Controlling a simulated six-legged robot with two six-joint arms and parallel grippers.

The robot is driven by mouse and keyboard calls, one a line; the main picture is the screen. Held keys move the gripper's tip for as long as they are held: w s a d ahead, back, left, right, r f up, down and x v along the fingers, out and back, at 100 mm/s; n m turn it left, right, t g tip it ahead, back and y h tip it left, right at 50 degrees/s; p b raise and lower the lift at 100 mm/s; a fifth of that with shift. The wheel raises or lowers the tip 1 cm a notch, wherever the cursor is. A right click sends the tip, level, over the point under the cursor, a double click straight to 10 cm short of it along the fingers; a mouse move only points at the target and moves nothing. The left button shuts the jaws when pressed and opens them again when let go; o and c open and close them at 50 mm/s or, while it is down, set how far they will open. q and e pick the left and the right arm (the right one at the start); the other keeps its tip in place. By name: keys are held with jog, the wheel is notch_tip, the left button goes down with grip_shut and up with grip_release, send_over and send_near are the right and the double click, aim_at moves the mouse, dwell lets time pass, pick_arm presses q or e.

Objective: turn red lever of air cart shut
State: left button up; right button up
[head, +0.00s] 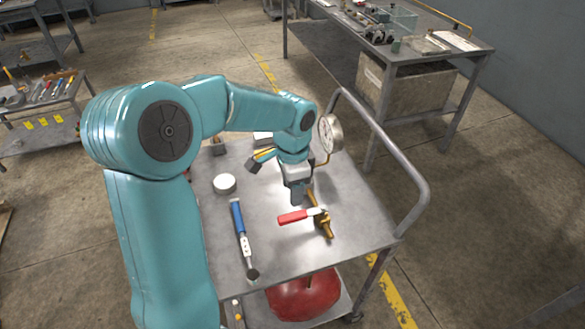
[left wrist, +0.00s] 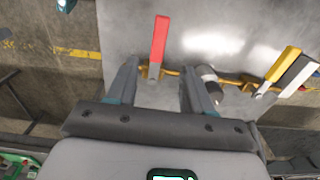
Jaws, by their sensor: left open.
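The air cart (head: 285,255) has a grey metal top with a brass pipe and valve (head: 325,226) on it. The red lever (head: 292,217) sits on this valve and points left, crosswise to the pipe. In the left wrist view the red lever (left wrist: 159,40) stands up the picture from the brass pipe (left wrist: 172,72). My left gripper (head: 297,196) is open just above and behind the lever. In the left wrist view its two fingers (left wrist: 160,72) stand apart on either side of the lever's pivot end. I cannot tell whether they touch it. My right gripper is not in view.
A round gauge (head: 330,133) rises behind my left gripper. A yellow lever (head: 263,155) is farther back, partly hidden. A blue-handled wrench (head: 238,216) and a white round item (head: 224,184) lie left on the top. The cart's handrail (head: 382,142) runs along the right. A red tank (head: 303,297) is below.

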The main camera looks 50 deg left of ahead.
pick_arm(q)
notch_tip(320, 180, up, 7)
jog(key=shift+f, duration=0.15)
jog(key=shift+s, duration=0.1)
dwell(0.6)
